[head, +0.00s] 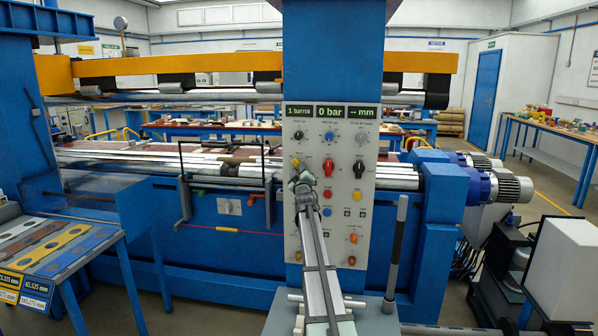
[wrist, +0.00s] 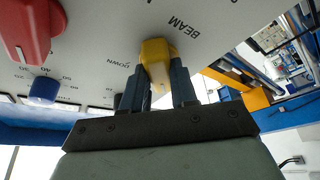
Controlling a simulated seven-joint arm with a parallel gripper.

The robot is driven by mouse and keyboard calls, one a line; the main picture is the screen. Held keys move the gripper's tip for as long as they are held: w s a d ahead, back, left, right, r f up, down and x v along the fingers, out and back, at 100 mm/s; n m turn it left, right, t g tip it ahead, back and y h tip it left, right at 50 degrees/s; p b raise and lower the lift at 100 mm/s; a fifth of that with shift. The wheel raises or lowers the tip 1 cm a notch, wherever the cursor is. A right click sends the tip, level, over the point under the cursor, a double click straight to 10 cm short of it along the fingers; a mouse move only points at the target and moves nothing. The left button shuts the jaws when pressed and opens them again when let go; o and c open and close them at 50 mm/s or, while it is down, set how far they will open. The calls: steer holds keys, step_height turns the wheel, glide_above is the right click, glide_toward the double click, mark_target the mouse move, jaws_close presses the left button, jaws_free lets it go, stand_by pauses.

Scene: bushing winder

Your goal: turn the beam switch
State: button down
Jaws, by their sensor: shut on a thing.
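The beam switch (wrist: 156,52) is a yellow knob on the light panel, beside the printed words BEAM and DOWN in the wrist view. My gripper (head: 301,181) is at the left side of the panel (head: 341,236) in the head view. Its two dark fingers stand on either side of the yellow knob and are shut on it. I cannot tell which setting the knob points to.
A red knob (head: 328,167) is close to the right of my gripper, and a blue knob (head: 327,211) is below it. An upright lever with a black grip (head: 398,240) stands right of the panel. A side table with strips (head: 60,250) is at left.

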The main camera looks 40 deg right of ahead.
steer(key=shift+f+m, duration=0.1)
steer(key=shift+m, duration=0.3)
steer(key=shift+w+a+m+g+h, duration=0.15)
steer(key=shift+m+h, duration=0.45)
steer(key=shift+m, duration=0.5)
steer(key=shift+s+d+m+g+h, duration=0.15)
steer(key=shift+m+h, duration=0.45)
steer(key=shift+m, duration=0.5)
steer(key=shift+w+a+m+g+h, duration=0.1)
steer(key=shift+m+g+h, duration=0.5)
steer(key=shift+m, duration=1)
steer(key=shift+w+a+m+g+h, duration=0.1)
steer(key=shift+m+g+h, duration=0.2)
steer(key=shift+m+h, duration=0.95)
steer(key=shift+m+y, duration=0.25)
steer(key=shift+m, duration=0.4)
steer(key=c, duration=0.9)
jaws_free()
steer(key=shift+f, duration=0.1)
steer(key=v, duration=1.3)
steer(key=shift+s+a, duration=0.2)
steer(key=shift+a, duration=0.15)
